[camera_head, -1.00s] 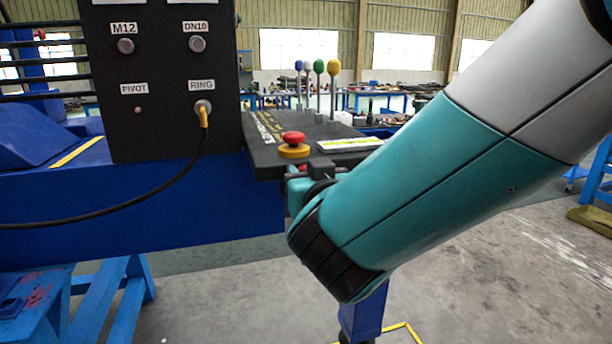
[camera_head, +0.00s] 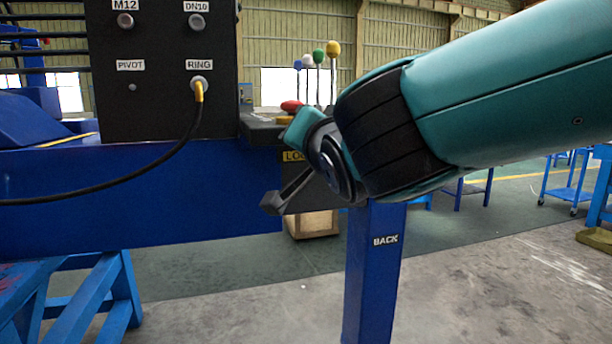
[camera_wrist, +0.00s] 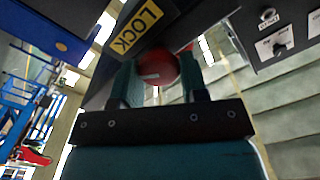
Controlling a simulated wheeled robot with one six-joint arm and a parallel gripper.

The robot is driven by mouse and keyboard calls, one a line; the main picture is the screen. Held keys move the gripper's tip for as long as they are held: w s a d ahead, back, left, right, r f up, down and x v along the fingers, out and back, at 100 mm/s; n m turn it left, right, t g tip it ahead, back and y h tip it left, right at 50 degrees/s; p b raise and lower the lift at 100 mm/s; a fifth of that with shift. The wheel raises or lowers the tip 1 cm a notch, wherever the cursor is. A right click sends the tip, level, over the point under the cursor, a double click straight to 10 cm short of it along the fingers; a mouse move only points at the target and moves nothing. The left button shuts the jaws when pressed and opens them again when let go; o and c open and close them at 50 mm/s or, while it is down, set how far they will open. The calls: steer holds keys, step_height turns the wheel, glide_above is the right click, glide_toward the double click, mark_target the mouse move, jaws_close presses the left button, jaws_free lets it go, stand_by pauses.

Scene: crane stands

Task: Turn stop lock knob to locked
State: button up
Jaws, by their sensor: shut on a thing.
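The stop lock knob (camera_wrist: 158,66) is a round red knob with a white mark, seen in the wrist view. It sits below the dark edge of the console, close to the yellow LOCK label (camera_wrist: 137,27). My gripper (camera_wrist: 160,80) is shut on the knob, with a teal finger on each side. In the head view the LOCK label (camera_head: 293,156) shows partly on the console's front face. There my wrist and forearm hide the knob and the fingertips.
A red mushroom button (camera_head: 291,106) and several coloured-ball levers (camera_head: 319,55) stand on the console top above my wrist. A black panel (camera_head: 165,75) with a hanging cable (camera_head: 150,175) is at left. A blue BACK post (camera_head: 375,270) stands below my arm.

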steer(key=m+b, duration=0.3)
steer(key=b, duration=0.2)
steer(key=f+m+b, duration=0.1)
steer(key=m+b, duration=0.2)
steer(key=b, duration=0.2)
steer(key=shift+m, duration=0.3)
steer(key=shift+r+m+b, duration=0.15)
steer(key=shift+m+b, duration=1)
steer(key=shift+b, duration=0.25)
steer(key=shift+r+m+b, duration=0.1)
steer(key=shift+m+b, duration=1.05)
steer(key=shift+b, duration=0.25)
steer(key=shift+r, duration=0.1)
steer(key=o, duration=0.9)
